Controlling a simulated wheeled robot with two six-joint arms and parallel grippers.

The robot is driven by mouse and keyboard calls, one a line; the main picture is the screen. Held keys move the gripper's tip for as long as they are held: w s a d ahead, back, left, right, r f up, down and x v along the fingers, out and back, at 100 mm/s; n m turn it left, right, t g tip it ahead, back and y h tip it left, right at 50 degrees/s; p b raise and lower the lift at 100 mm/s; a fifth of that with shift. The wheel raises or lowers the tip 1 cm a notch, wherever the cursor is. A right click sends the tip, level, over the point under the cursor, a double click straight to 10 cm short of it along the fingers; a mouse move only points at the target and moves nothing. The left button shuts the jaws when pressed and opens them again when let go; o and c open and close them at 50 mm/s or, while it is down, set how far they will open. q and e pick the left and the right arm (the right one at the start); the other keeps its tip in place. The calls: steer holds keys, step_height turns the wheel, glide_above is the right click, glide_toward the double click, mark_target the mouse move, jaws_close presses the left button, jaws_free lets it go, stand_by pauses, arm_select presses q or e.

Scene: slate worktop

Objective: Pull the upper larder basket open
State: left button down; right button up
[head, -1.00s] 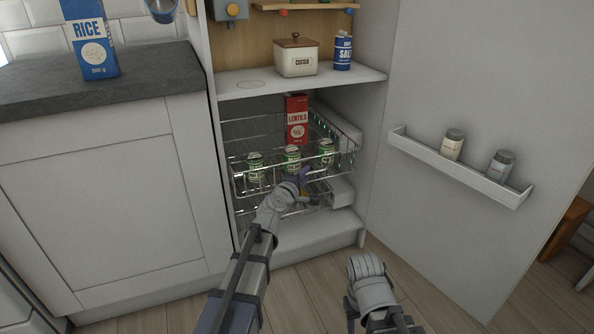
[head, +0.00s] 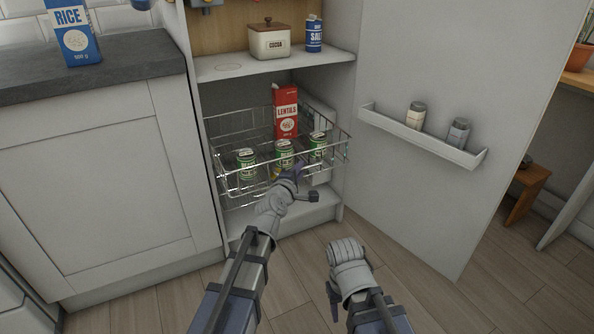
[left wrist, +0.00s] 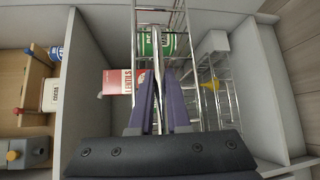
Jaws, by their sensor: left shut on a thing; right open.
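The upper larder basket (head: 229,190) is a wire basket standing out past the front of the cabinet. It holds a red lentils box (head: 286,112) and three green cans (head: 246,164). My left gripper (head: 295,173) is at the middle of its front and shut on the basket's front wire. In the left wrist view the purple fingers (left wrist: 158,85) are closed together at the wires, with a green can and the lentils box just beyond. My right gripper (head: 343,250) is low in front of the cabinet, apart from everything; its fingertips are hard to make out.
The open larder door (head: 440,220) stands to the right, with a rack (head: 425,138) holding two jars. A shelf (head: 280,66) above the basket holds a cocoa tin and a salt tub. A worktop with a rice box (head: 72,32) is at left. The floor in front is clear.

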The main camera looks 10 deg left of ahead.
arm_select(q)
steer(key=shift+s, duration=0.1)
stand_by(0.3)
steer(key=c, duration=0.9)
jaws_free()
steer(key=shift+s, duration=0.1)
steer(key=p+v, duration=0.1)
steer(key=v, duration=0.6)
steer(key=shift+s, duration=0.3)
